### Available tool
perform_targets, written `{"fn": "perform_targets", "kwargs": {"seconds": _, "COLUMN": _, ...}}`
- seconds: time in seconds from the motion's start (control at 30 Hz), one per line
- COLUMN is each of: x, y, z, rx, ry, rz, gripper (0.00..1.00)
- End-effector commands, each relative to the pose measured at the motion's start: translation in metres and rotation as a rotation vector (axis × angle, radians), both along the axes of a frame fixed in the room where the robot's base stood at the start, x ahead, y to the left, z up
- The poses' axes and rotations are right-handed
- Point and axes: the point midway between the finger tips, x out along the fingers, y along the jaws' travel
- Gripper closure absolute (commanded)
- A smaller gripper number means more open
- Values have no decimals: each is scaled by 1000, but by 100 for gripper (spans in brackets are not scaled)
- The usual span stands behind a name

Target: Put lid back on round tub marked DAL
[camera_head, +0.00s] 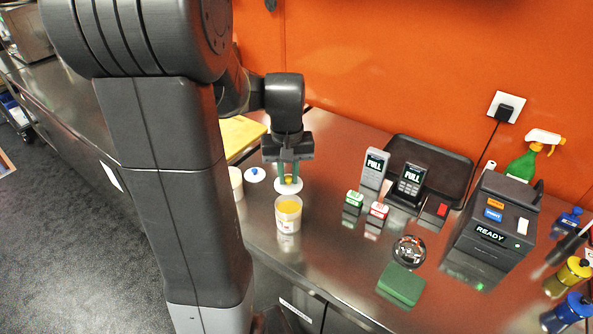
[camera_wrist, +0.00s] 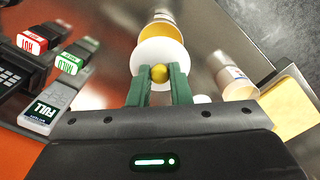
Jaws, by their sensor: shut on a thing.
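My gripper (camera_head: 289,177) is shut on the yellow knob of a white round lid (camera_head: 288,188). In the wrist view the green fingers (camera_wrist: 159,82) pinch the knob, and the lid (camera_wrist: 150,54) hangs level below it. A round tub with yellow contents (camera_head: 288,223) stands uncovered on the counter, just in front of the lid; it also shows in the wrist view (camera_wrist: 168,34), partly hidden by the lid. A second round tub (camera_head: 236,184) stands to the left, partly hidden by my arm. The writing on both tubs is too small to read.
A white lid with a blue knob (camera_head: 255,174) lies on the counter (camera_head: 330,245) left of my gripper. A wooden board (camera_head: 241,134) is behind it. Green and red small boxes (camera_head: 353,199), a black tray (camera_head: 430,160) and a printer-like device (camera_head: 492,225) stand to the right.

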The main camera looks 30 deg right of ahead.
Motion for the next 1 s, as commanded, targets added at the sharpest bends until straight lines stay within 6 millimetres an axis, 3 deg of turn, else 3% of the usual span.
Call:
{"fn": "perform_targets", "kwargs": {"seconds": 0.27, "x": -1, "y": 2, "z": -12, "rx": 0, "ry": 1, "rz": -2, "gripper": 100}}
{"fn": "perform_targets", "kwargs": {"seconds": 0.8, "x": -1, "y": 1, "z": -60, "rx": 0, "ry": 1, "rz": -2, "gripper": 100}}
{"fn": "perform_targets", "kwargs": {"seconds": 1.0, "x": -1, "y": 2, "z": -64, "rx": 0, "ry": 0, "rz": -1, "gripper": 100}}
